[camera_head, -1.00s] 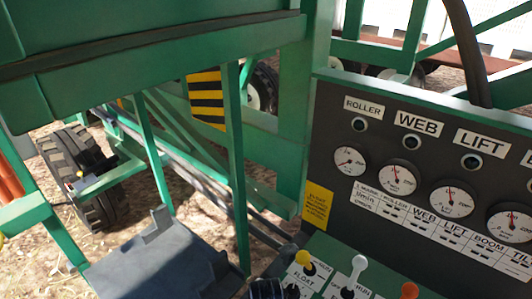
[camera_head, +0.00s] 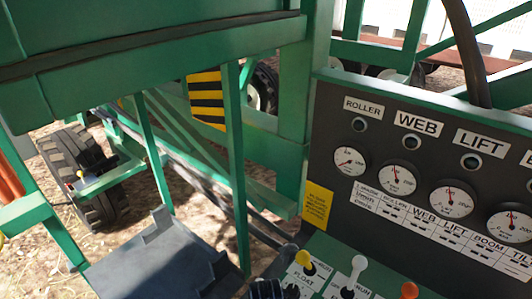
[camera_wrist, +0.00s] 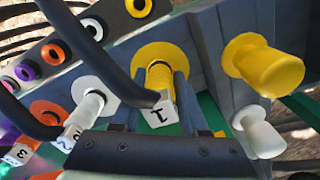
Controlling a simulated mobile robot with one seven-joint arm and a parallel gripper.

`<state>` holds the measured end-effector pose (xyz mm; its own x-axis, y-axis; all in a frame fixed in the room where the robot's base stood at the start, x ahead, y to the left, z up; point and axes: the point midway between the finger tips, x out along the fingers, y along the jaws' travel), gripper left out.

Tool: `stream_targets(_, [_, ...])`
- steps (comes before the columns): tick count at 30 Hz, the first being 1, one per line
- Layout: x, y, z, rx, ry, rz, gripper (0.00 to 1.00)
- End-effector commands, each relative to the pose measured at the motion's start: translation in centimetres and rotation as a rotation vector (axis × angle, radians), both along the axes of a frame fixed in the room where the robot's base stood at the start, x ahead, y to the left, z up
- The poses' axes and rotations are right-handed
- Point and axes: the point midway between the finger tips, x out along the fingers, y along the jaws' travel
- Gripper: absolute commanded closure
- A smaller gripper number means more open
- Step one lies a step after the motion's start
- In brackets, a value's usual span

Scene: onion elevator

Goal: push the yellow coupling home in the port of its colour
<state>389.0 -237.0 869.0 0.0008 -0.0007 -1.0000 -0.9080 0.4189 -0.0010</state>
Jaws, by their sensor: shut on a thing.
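In the wrist view, the yellow coupling (camera_wrist: 160,76) is between the fingers of my gripper (camera_wrist: 163,88), which is shut on it. A white tag marked 1 (camera_wrist: 160,114) and a black hose (camera_wrist: 112,76) are at its near end. Its far end is against or inside a yellow port with a round flange (camera_wrist: 150,51). The fingers hide its sides, and I cannot tell how deep it sits. The head view shows neither coupling nor port.
To the left are a white-ringed port (camera_wrist: 84,84) with a coupling tagged 2 and an orange one tagged 3. A yellow cylinder (camera_wrist: 268,68) and a white one (camera_wrist: 262,135) stand out at the right. The head view shows a gauge panel (camera_head: 345,110) above coloured levers (camera_head: 360,265).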

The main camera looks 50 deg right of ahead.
Motion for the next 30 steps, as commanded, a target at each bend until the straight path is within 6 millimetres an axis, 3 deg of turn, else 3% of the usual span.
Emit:
stream_targets(8, [-0.05,0.03,-0.14,0.0,0.0,-0.001,1.0])
stream_targets(9, [-0.05,0.03,-0.14,0.0,0.0,-0.001,0.52])
stream_targets(14, [-0.05,0.03,-0.11,0.0,0.001,0.0,0.23])
stream_targets(20, [-0.03,0.01,-0.07,0.0,0.0,0.0,0.22])
stream_targets(24, [-0.06,0.03,-0.1,0.0,0.001,0.0,0.0])
stream_targets(30, [-0.05,0.02,-0.07,0.0,0.001,0.0,0.0])
